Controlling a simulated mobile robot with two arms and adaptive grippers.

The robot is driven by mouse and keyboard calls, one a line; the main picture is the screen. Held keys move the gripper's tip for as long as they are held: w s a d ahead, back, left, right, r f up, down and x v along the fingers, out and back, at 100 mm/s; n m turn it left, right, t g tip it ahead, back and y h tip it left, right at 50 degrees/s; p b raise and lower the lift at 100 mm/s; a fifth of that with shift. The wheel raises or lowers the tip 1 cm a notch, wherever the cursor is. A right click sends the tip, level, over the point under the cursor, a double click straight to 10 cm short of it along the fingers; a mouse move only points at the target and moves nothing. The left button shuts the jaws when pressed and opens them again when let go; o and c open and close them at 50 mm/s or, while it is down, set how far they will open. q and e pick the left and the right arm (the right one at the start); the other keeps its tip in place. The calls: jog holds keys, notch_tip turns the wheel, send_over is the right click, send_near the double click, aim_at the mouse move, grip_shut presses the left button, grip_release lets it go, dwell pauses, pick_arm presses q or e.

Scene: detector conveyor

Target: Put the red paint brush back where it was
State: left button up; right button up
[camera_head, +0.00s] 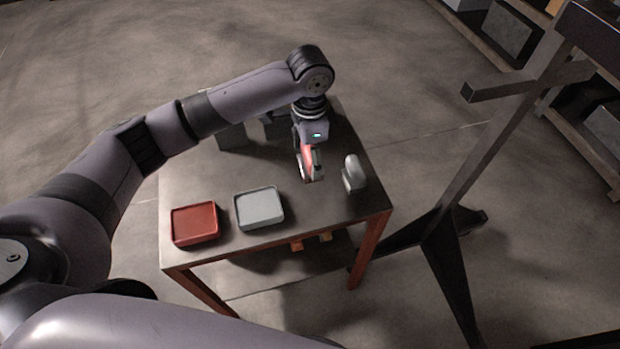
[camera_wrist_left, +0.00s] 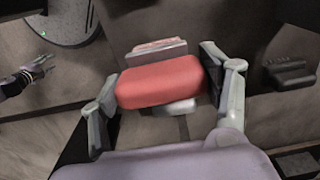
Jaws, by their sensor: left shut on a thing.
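My left gripper (camera_head: 310,166) is over the far right part of the table, pointing down. It is shut on the red paint brush (camera_head: 308,155), which shows only in part between the fingers. In the left wrist view the brush (camera_wrist_left: 160,82) is a wide red block gripped at both ends by the two fingers. A pale strip shows along its upper edge. Whether the brush touches the table is unclear. What looks like my right gripper (camera_wrist_left: 28,78) shows small and dark at the left of the left wrist view.
A red tray (camera_head: 196,224) and a grey tray (camera_head: 260,208) lie on the table's (camera_head: 312,216) near side. A rounded grey object (camera_head: 353,174) stands close right of the gripper. Dark boxes (camera_head: 231,136) are behind. A metal stand (camera_head: 443,225) rises right of the table.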

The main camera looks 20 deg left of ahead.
pick_arm(q)
notch_tip(320, 180, down, 6)
jog(key=shift+d+f+p, duration=0.1)
jog(key=shift+f+p, duration=0.1)
jog(key=shift+p, duration=0.2)
notch_tip(320, 180, down, 4)
jog(key=shift+r, duration=0.15)
jog(key=o, duration=1)
jog(key=shift+r, duration=0.15)
jog(key=shift+r, duration=0.35)
notch_tip(320, 180, up, 11)
jog(key=shift+r+b, duration=0.1)
jog(key=shift+b, duration=0.9)
